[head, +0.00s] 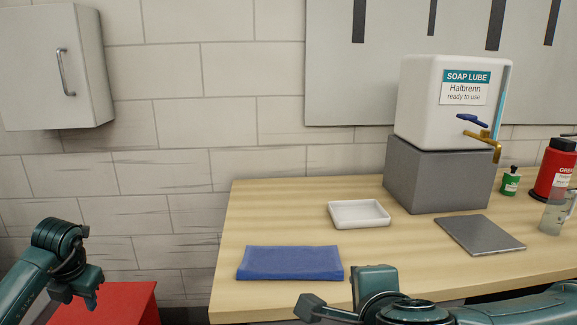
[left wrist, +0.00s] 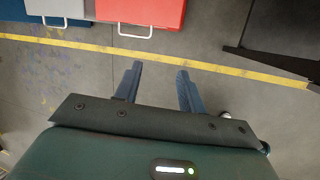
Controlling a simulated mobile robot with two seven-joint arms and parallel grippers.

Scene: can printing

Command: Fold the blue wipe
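The blue wipe (head: 290,262) lies flat as a wide band near the front left edge of the wooden table (head: 300,205) in the head view. My left gripper (head: 92,297) is at the lower left of that view, left of the table and well apart from the wipe. In the left wrist view my left gripper (left wrist: 160,70) has its two blue fingers apart, with nothing between them but floor. My right arm crosses the bottom of the head view in front of the table; its fingertips cannot be made out. The wipe does not show in the left wrist view.
A white tray (head: 358,214) stands behind the wipe. A grey plate (head: 480,235) lies to the right. A soap container (head: 425,100) sits on a grey block (head: 430,180). A green can (head: 510,181), red bottle (head: 553,170) and clear jug (head: 555,216) stand farther right. A red cabinet (head: 120,305) is at left.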

